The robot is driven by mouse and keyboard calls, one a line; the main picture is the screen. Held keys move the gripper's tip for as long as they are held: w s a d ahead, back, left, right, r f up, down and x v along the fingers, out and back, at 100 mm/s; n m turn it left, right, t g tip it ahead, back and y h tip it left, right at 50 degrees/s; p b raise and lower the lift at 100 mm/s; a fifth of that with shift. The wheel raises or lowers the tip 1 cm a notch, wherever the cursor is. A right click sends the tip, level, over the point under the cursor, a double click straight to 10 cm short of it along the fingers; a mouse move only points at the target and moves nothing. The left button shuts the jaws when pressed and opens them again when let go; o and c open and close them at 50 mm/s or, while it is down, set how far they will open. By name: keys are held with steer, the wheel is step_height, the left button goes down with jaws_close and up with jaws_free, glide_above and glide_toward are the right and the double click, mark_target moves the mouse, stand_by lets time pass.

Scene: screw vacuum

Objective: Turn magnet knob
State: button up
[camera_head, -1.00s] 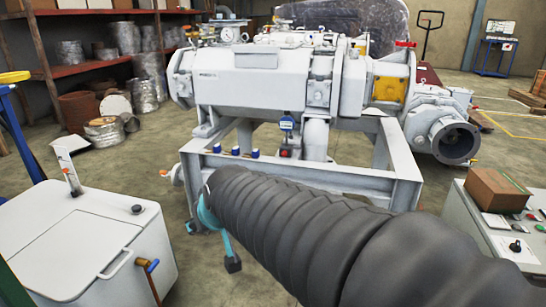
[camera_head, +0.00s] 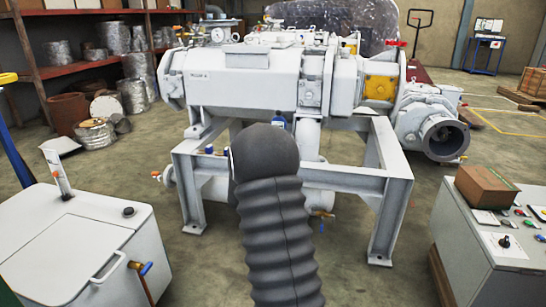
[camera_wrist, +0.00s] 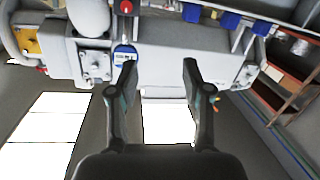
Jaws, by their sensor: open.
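My gripper (camera_wrist: 160,68) is open and empty in the wrist view, which shows the scene upside down. Its fingers point at the white vacuum machine (camera_head: 245,86), and nothing is between the fingertips. A small blue-and-white device (camera_wrist: 124,54) shows right by the left fingertip; whether they touch I cannot tell. A red knob (camera_wrist: 126,7) is near the top edge of the wrist view. I cannot tell which part is the magnet knob. In the head view my dark sleeved arm hides the gripper and most of the blue device (camera_head: 279,122).
A white cabinet (camera_head: 60,235) with a handle stands at the left. A control box (camera_head: 475,250) carrying a brown box (camera_head: 485,187) stands at the right. The machine's grey steel frame (camera_head: 345,180) is ahead. Clear floor lies between frame and control box.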

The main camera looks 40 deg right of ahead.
steer(key=d+f+m+g+h, duration=0.1)
steer(key=d+f+h, duration=0.2)
steer(key=d+f, duration=0.15)
steer(key=x, duration=1.3)
steer(key=shift+s+d+r, duration=0.1)
steer(key=shift+d+r, duration=0.15)
steer(key=shift+d, duration=0.3)
jaws_close()
